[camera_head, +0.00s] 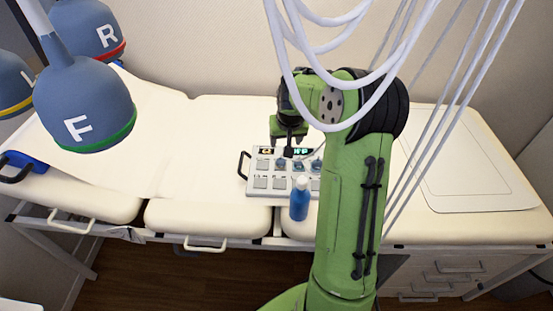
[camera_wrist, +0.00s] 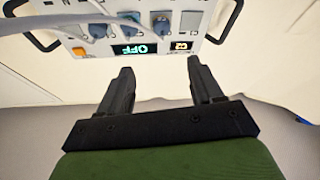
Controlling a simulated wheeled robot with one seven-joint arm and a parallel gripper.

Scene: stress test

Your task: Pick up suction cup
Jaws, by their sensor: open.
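Several small blue cup-like pieces sit on a white control box (camera_head: 258,185); one (camera_head: 281,164) shows near its top row, and another (camera_wrist: 160,22) is near the top of the wrist view. Large blue-grey bulbs marked F (camera_head: 85,105) and R (camera_head: 88,28) hang at the upper left, with green and red rims; a third with a yellow rim is cut off. I cannot tell which of these is the suction cup meant. My gripper (camera_head: 288,142) is open and empty above the box's back edge. Its two fingers (camera_wrist: 160,70) also show apart in the wrist view.
The box has black side handles (camera_head: 243,165) and rests on a cream padded couch (camera_head: 205,217). A blue bottle (camera_head: 299,200) stands at its front. White tubes (camera_head: 345,122) hang over my arm. A flat white pad (camera_head: 465,175) lies right; the couch's left is mostly clear.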

